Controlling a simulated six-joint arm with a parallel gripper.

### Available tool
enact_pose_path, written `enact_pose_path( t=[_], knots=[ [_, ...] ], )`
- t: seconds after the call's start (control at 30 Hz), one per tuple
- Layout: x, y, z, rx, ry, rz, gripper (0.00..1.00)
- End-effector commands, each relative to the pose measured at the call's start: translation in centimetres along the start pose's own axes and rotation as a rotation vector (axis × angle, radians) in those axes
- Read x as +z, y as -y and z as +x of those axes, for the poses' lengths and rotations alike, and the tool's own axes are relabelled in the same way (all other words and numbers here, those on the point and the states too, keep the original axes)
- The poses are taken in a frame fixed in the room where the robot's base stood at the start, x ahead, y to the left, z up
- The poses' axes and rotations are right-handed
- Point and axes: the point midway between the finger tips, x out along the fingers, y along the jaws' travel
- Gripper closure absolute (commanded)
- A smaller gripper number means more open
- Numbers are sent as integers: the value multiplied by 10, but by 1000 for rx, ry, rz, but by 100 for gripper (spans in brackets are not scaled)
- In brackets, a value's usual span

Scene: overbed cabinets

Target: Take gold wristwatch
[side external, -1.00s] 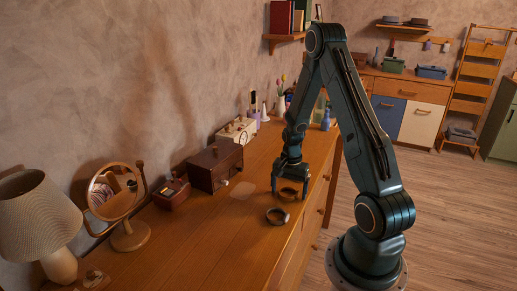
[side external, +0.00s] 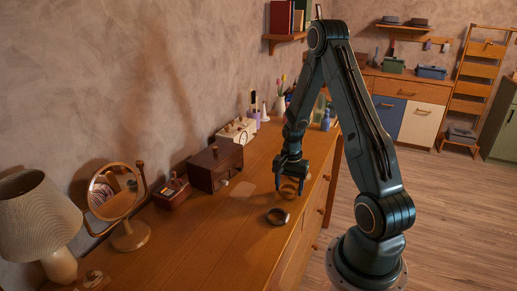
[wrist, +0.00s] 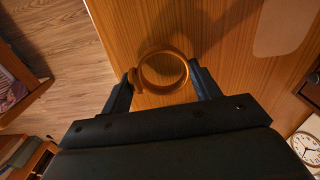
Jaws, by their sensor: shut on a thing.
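The gold wristwatch (wrist: 163,88) is a closed golden ring between my fingertips in the wrist view, with a thicker case at its left. My gripper (wrist: 163,77) is shut on it, one finger at each side. In the side external view my gripper (side external: 291,191) points down over the right part of the dresser top, and the gold watch (side external: 289,187) shows partly behind the fingers. I cannot tell whether it still touches the wood. A second, darker watch (side external: 278,217) lies on the dresser top in front of my gripper.
The wooden dresser top (side external: 232,245) has free room in front. A dark jewelry box (side external: 214,167), a smaller open box (side external: 172,193), a round mirror (side external: 115,192) and a lamp (side external: 38,215) stand along the wall. A blue bottle (side external: 326,120) stands at the back right.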

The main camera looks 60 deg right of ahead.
Motion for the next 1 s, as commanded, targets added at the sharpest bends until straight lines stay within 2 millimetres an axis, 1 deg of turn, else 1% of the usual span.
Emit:
enact_pose_path(
  t=[0.17,0.37,0.8,0.9,1.0],
  knots=[
    [0,0,-19,-2,-2,0,62],
    [0,0,-50,-3,-4,0,62],
    [0,0,-138,-4,-4,0,62],
    [-1,0,-156,-3,-4,0,62],
    [0,0,-169,-2,-2,0,62]
  ],
)
